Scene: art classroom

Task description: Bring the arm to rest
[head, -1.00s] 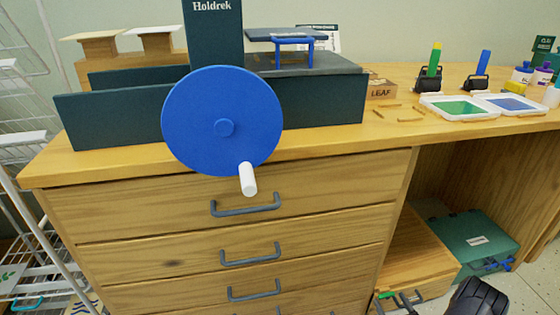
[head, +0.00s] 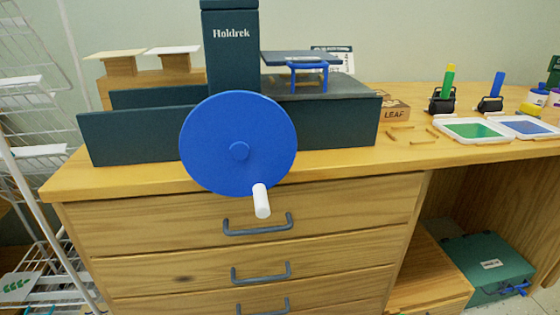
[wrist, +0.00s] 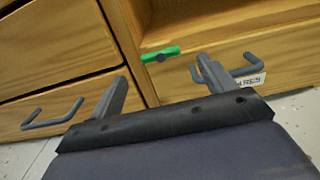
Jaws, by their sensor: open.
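My gripper (wrist: 160,88) shows in the wrist view with its two grey fingers spread wide apart and nothing between them. It points at the low wooden drawer fronts of the cabinet. A green piece (wrist: 161,54) lies beyond the fingers, against the wooden edge, and looks apart from them. My gripper and arm do not show in the head view now.
A dark press with a blue wheel (head: 238,143) and white handle (head: 261,200) stands on the wooden desk (head: 420,160), the wheel overhanging its front. Drawer handles (head: 258,225) stick out below. A green case (head: 487,265) sits underneath at right. A white wire rack (head: 35,150) stands left.

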